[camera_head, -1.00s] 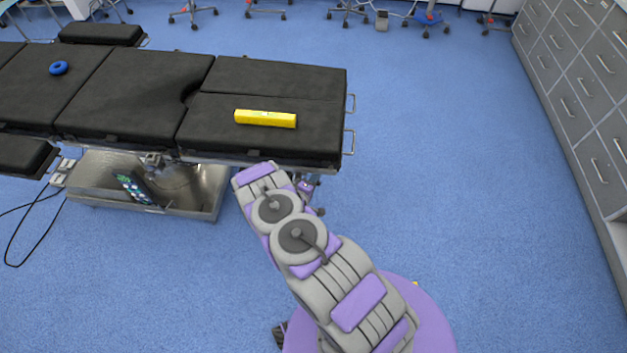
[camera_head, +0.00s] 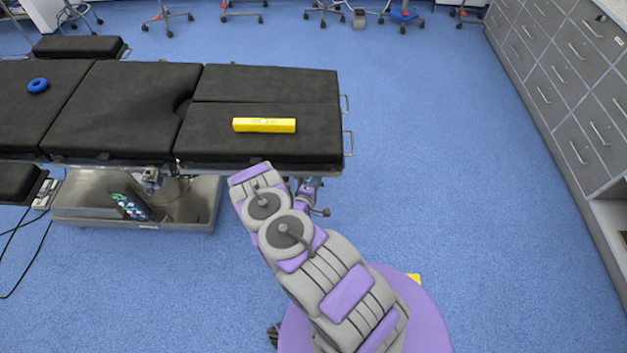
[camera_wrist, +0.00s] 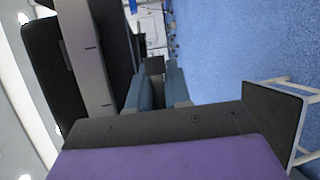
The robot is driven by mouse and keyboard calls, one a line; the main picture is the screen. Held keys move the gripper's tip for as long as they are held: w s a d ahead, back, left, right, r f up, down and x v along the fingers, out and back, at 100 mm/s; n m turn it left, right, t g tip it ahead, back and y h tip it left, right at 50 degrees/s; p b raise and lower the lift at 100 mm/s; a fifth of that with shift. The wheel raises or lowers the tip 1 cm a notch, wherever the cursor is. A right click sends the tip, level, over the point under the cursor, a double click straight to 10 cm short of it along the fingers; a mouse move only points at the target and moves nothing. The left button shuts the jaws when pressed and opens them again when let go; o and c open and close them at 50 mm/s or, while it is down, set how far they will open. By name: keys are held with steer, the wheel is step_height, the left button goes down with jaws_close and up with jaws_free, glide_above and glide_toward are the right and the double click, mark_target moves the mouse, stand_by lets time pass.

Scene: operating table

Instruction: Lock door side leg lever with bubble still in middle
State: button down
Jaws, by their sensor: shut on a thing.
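A yellow spirit level (camera_head: 262,125) lies on the black leg section of the operating table (camera_head: 225,146), on the near half of the split end. Its small vial shows near the middle, but the bubble is too small to read. My arm reaches up to the table's near edge and hides much of what is below it. In the wrist view, my gripper (camera_wrist: 156,84) is shut on a dark lever (camera_wrist: 155,65) beside the table's side. The lever's far end and its joint are hard to make out.
Metal rails (camera_head: 348,143) stick out at the table's right end. A blue ring (camera_head: 38,85) lies on the left cushion. Grey drawer cabinets (camera_head: 566,85) line the right. The blue floor between table and cabinets is clear.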

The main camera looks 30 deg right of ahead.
steer(key=c, duration=1.5)
jaws_free()
steer(key=shift+s+d, duration=0.35)
steer(key=o, duration=0.4)
steer(key=shift+w+d+f, duration=0.1)
steer(key=shift+d, duration=0.25)
steer(key=shift+w+a, duration=0.15)
steer(key=shift+a, duration=0.45)
steer(key=shift+w+d, duration=0.1)
steer(key=shift+d, duration=0.05)
